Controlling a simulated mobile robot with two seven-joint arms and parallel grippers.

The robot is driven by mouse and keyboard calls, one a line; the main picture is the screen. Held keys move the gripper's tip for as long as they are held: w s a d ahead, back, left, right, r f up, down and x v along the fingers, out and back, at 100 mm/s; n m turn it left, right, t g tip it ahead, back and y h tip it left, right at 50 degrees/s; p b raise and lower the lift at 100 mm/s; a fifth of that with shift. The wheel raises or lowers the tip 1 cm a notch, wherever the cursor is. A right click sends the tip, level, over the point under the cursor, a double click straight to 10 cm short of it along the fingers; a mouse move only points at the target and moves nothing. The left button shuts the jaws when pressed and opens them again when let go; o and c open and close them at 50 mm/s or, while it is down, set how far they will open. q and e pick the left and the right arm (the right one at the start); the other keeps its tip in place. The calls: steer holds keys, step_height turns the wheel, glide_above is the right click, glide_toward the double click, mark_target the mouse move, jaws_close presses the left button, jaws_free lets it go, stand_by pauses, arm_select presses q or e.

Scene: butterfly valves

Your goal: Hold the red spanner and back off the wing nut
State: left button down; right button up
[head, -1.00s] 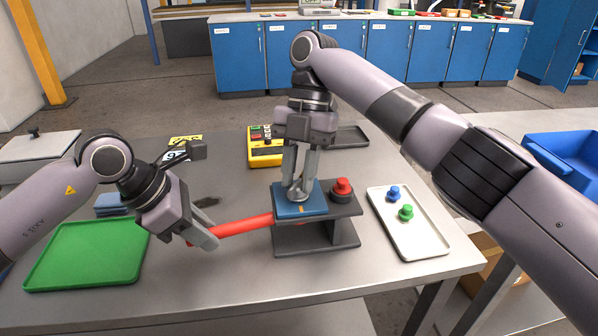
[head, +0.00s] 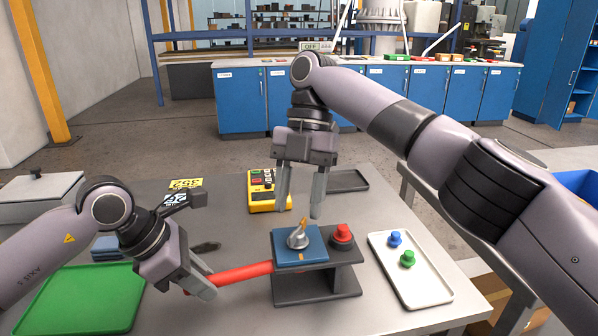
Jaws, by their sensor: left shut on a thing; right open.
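The red spanner (head: 243,273) runs from my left gripper to the dark stand. My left gripper (head: 202,290) is shut on its left end. The spanner's right end is hidden at the stand. The wing nut (head: 298,236), silvery with an orange-brown wing, sits on the blue block (head: 286,257) on top of the dark stand (head: 317,288). My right gripper (head: 299,207) is open and empty above the wing nut, its fingers pointing down and apart from it.
A red knob (head: 342,233) stands on the stand right beside the blue block. A white tray (head: 425,287) with blue and green knobs lies to the right. A green tray (head: 85,305) is at the left. A yellow control box (head: 262,204) and dark tray (head: 347,181) lie behind.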

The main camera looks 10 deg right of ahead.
mark_target(299, 227)
arm_select(q)
steer(key=shift+s+f, duration=0.1)
steer(key=shift+f, duration=0.1)
arm_select(e)
steer(key=shift+r, duration=2.5)
arm_select(q)
steer(key=c, duration=1)
jaws_free()
steer(key=shift+r, duration=0.2)
steer(key=shift+r+p, duration=1.9)
steer(key=shift+r, duration=1.6)
arm_select(e)
step_height(299, 227, up, 4)
steer(key=shift+f, duration=0.15)
arm_select(q)
steer(key=shift+f, duration=0.1)
